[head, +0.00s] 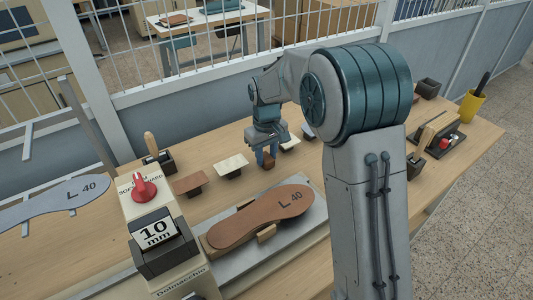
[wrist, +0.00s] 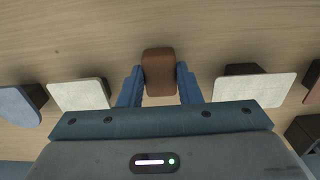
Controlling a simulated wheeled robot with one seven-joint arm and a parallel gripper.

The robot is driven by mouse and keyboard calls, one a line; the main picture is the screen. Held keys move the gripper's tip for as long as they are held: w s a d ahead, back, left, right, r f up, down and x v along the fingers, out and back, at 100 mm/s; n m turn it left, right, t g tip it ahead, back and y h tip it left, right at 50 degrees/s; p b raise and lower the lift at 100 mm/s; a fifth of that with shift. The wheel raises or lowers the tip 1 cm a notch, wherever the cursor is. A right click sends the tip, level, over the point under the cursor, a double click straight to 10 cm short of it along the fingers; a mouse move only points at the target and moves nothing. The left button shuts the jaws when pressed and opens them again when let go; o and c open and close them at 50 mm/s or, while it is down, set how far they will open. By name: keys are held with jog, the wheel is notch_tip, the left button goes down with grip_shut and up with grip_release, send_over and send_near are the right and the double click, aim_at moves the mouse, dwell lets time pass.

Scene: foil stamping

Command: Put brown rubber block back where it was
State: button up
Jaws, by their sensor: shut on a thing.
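The brown rubber block (wrist: 159,72) is between the two blue fingers of my gripper (wrist: 160,90) in the wrist view. My gripper is shut on it. In the head view the block (head: 268,162) shows below my gripper (head: 267,152), over the back part of the wooden table, between two cream plates. Whether the block touches the table cannot be told.
One cream plate (head: 231,165) is left of my gripper and another (head: 290,142) is right of it. A brown plate (head: 190,183) lies further left. A brown sole (head: 262,216) marked L 40 lies in front, beside a machine with a red knob (head: 144,189).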

aim_at(266, 157)
jog(key=shift+f, duration=0.1)
jog(key=o, duration=0.9)
jog(key=shift+o, duration=0.2)
notch_tip(266, 157, up, 12)
jog(key=s+d+r+m+t, duration=0.1)
jog(key=s+d+r+m, duration=0.15)
jog(key=s+d, duration=0.8)
jog(key=s+d+f+m+t, duration=0.1)
jog(key=s+d+f+m, duration=0.1)
jog(key=s, duration=0.5)
jog(key=s+d+f+m, duration=0.2)
jog(key=s+d+f, duration=0.1)
jog(key=s, duration=0.4)
jog(key=shift+s+f+t, duration=0.25)
jog(key=shift+s+t, duration=0.15)
